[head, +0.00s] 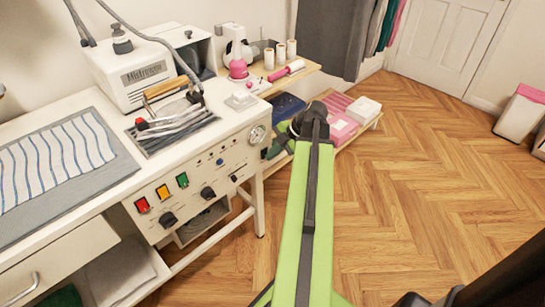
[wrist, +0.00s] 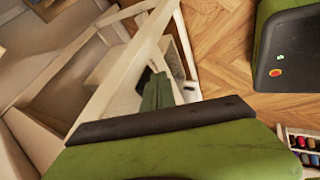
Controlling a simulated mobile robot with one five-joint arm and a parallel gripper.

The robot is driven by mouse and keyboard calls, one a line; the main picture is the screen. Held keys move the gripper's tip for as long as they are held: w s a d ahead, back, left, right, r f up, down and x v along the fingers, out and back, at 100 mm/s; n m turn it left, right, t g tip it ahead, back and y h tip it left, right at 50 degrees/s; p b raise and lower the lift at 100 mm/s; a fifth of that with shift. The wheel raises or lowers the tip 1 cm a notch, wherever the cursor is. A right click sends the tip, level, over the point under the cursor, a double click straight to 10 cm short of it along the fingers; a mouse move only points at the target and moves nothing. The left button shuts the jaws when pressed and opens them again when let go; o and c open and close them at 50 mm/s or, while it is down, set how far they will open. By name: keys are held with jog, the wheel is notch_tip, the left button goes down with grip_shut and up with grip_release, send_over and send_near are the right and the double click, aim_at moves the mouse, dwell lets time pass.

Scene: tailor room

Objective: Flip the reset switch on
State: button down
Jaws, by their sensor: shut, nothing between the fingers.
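The white control panel (head: 195,188) is on the front of the ironing station in the head view. It has red, yellow and green rocker switches, black knobs and several small controls. A small black switch (head: 234,178) sits near its right end, below the round gauge. The labels are too small to read, so I cannot tell which control is the reset switch. My gripper (wrist: 158,88) is shut and empty in the wrist view, in front of a pale frame. In the head view my green arm reaches past the panel's right end, and the fingertips are not clear.
An iron (head: 170,122) rests on the station top beside a boiler unit (head: 148,68). A striped cloth (head: 55,160) lies at left. A low shelf (head: 368,122) with boxes stands beyond my arm.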

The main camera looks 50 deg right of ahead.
jog(key=shift+w+r+p, duration=0.25)
jog(key=shift+r+p, duration=0.45)
jog(key=shift+r, duration=0.05)
dwell(0.3)
jog(key=s+d+r+p, duration=0.3)
jog(key=s+r+p, duration=0.5)
jog(key=s, duration=0.1)
jog(key=shift+r+p, duration=0.35)
jog(key=shift+p, duration=0.05)
